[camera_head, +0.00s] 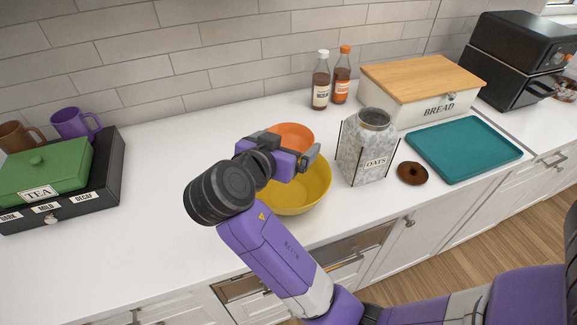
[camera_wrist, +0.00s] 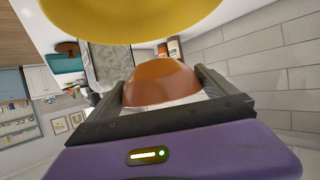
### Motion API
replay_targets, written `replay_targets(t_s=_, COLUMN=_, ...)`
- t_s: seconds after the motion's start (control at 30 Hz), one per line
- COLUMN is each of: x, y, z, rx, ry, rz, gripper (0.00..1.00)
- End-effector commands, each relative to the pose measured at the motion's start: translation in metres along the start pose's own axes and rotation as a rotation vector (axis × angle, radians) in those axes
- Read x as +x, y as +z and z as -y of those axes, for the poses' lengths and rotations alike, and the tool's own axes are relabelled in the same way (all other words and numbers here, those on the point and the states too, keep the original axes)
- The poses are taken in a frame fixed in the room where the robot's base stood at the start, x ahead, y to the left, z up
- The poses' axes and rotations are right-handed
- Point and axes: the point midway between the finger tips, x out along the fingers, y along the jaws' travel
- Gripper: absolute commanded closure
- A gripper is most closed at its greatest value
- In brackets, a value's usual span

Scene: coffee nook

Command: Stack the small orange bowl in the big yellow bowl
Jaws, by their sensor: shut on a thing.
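The small orange bowl (camera_head: 291,134) shows behind my gripper (camera_head: 308,156) in the head view, partly hidden by it. In the wrist view the orange bowl (camera_wrist: 162,82) is between the two fingers, and my gripper is shut on it. The big yellow bowl (camera_head: 304,197) stands on the counter, with its left and back parts hidden by my arm and gripper. In the wrist view the yellow bowl (camera_wrist: 130,14) fills the top edge, with a gap between it and the orange bowl. The inside of the yellow bowl is mostly hidden.
An oats jar (camera_head: 365,152) stands close to the right of the yellow bowl. The counter left of my arm is clear up to the tea box (camera_head: 75,200).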

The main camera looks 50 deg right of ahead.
Motion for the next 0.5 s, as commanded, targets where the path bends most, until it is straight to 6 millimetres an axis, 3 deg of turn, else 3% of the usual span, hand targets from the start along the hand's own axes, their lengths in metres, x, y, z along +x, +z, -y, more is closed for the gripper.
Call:
replay_targets(t_s=0.1, x=0.008, y=0.019, z=-0.001, rx=-0.003, ry=0.001, rz=-0.001, gripper=0.53)
replay_targets(t_s=0.33, x=0.015, y=0.036, z=0.0, rx=0.0, ry=0.0, rz=-0.002, gripper=0.53)
replay_targets(t_s=0.5, x=0.025, y=0.059, z=0.0, rx=-0.004, ry=0.001, rz=-0.001, gripper=0.53)
